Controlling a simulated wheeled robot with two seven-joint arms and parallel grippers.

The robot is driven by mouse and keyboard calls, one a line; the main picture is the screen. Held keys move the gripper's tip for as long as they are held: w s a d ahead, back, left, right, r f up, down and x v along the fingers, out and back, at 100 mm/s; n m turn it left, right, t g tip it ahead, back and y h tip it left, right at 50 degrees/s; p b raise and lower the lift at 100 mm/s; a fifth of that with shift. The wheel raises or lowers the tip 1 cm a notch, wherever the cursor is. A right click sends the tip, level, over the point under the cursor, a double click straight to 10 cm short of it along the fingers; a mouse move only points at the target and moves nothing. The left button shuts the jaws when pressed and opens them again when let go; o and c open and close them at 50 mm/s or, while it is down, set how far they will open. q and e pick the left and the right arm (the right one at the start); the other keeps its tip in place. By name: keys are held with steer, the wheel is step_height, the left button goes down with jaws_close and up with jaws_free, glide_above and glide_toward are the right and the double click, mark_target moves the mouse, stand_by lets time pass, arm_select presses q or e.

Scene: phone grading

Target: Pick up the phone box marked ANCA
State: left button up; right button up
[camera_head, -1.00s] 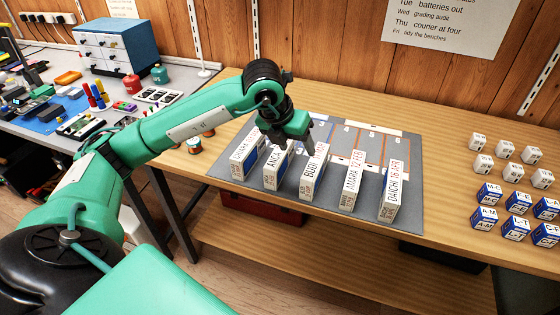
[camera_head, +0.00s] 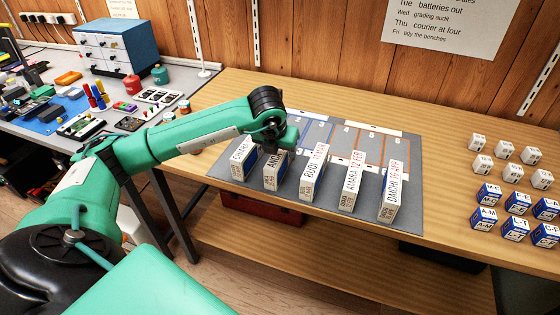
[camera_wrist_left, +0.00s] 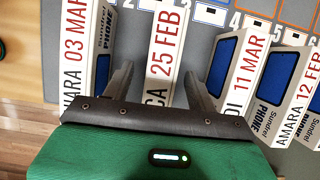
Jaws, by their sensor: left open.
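The ANCA phone box (camera_head: 271,176) is white with a blue panel and stands second from the left in the row on the grey mat. In the left wrist view its top edge (camera_wrist_left: 166,45) reads "CA 25 FEB", the rest of the name being hidden by my gripper. My left gripper (camera_head: 281,150) is right over this box. In the left wrist view its two fingers (camera_wrist_left: 162,82) are open, one on each side of the box. I cannot tell whether they touch it. My right gripper is not in view.
The far left box (camera_head: 243,160) stands close to the left, and the BUDI box (camera_head: 312,174) close to the right. The AMARA box (camera_head: 351,187) and DAICHI box (camera_head: 393,192) stand further right. The mat (camera_head: 413,165) has numbered slots behind. Several small cubes (camera_head: 516,229) sit at the right.

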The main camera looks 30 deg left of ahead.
mark_target(280, 152)
arm_select(q)
steer(key=x, duration=0.3)
steer(key=shift+f, duration=0.3)
steer(key=c, duration=1.1)
steer(key=shift+c, duration=0.7)
steer(key=shift+r, duration=0.15)
